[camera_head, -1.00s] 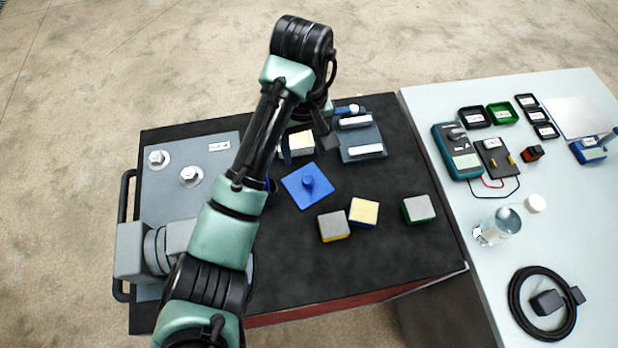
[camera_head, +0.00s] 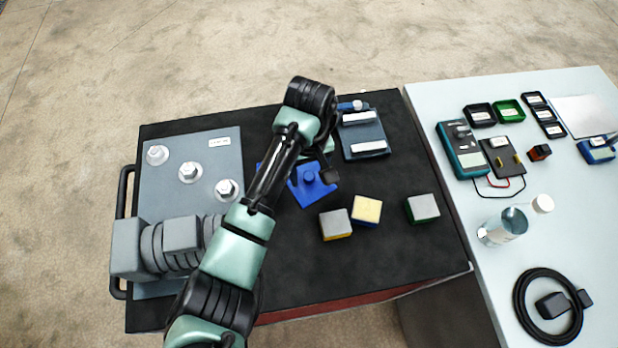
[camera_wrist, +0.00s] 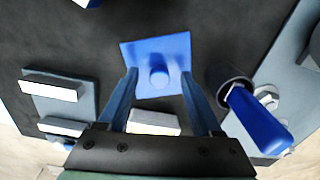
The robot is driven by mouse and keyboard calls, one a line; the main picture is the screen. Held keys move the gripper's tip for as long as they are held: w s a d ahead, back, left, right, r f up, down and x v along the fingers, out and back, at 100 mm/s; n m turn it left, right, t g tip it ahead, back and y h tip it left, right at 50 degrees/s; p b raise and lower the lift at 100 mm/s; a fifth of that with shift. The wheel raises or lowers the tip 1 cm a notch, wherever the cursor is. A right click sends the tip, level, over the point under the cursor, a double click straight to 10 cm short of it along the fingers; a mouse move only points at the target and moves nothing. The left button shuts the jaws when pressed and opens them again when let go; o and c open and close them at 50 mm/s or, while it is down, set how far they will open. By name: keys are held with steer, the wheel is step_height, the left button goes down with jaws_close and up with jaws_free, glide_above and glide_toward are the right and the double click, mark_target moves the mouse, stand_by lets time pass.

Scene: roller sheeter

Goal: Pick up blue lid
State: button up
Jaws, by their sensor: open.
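The blue lid (camera_head: 312,188) is a flat square plate with a round knob, lying on the black tabletop near its middle. My arm partly covers it in the head view. In the wrist view the blue lid (camera_wrist: 158,62) lies ahead of my gripper (camera_wrist: 158,78), with its knob between the two blue-grey fingers. The fingers are spread apart and nothing is held. My gripper seems to be above the lid; in the head view its fingers are mostly hidden behind the arm.
A dark cup with a blue-handled tool (camera_wrist: 255,120) stands close to the right finger in the wrist view. A white-topped block (camera_wrist: 153,122) shows beneath the palm. Several cubes (camera_head: 366,210) stand right of the lid. A grey slotted plate (camera_head: 364,134) lies behind them.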

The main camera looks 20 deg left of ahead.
steer(key=shift+c, duration=0.3)
jaws_close()
